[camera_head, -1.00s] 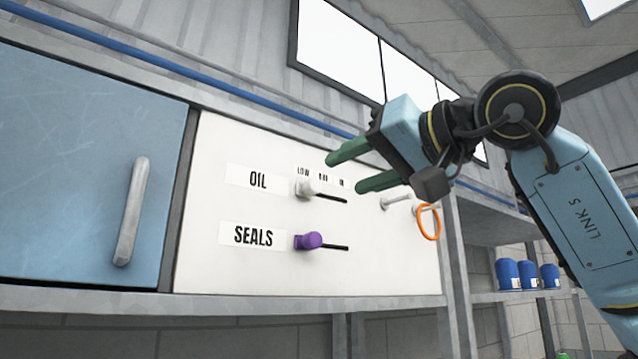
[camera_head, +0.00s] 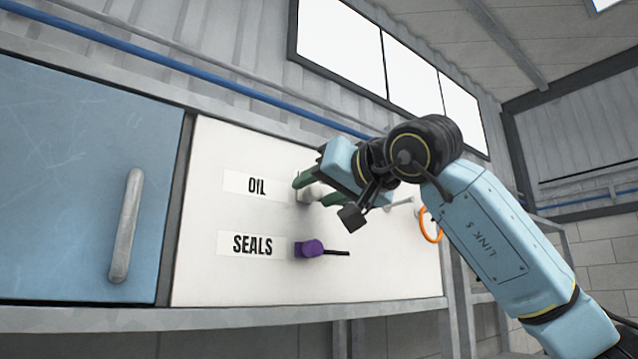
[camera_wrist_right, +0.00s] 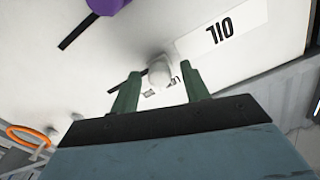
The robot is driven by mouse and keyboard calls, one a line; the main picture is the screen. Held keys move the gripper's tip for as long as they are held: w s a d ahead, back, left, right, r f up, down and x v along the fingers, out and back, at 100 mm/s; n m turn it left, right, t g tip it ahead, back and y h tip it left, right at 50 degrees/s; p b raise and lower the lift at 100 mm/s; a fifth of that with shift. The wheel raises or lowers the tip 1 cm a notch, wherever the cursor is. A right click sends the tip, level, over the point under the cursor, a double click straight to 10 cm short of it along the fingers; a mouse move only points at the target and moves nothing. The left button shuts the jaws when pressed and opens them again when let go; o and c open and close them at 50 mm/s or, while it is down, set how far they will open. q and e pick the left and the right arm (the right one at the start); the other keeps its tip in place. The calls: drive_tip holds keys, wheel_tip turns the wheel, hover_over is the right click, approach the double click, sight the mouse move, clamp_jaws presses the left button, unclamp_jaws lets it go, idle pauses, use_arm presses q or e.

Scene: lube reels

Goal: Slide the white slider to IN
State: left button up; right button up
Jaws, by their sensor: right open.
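The white slider (camera_head: 309,193) is a pale knob in the OIL row of the white panel (camera_head: 215,290), at the left end of its slot beside the OIL label. In the head view it is partly hidden by my right gripper (camera_head: 310,190). In the right wrist view the white slider (camera_wrist_right: 160,72) lies between and just beyond the tips of the open green fingers (camera_wrist_right: 160,84), not clasped. Part of the slot shows left of it, and the small position words are partly covered. My left gripper is not in view.
A purple slider (camera_head: 310,248) sits below in the SEALS row, at the left end of its slot. An orange ring (camera_head: 430,226) hangs on a peg to the right. A blue door with a grey handle (camera_head: 126,225) is at the left.

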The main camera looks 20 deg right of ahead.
drive_tip(key=shift+w+a, duration=0.1)
drive_tip(key=shift+w, duration=0.1)
clamp_jaws()
idle(0.3)
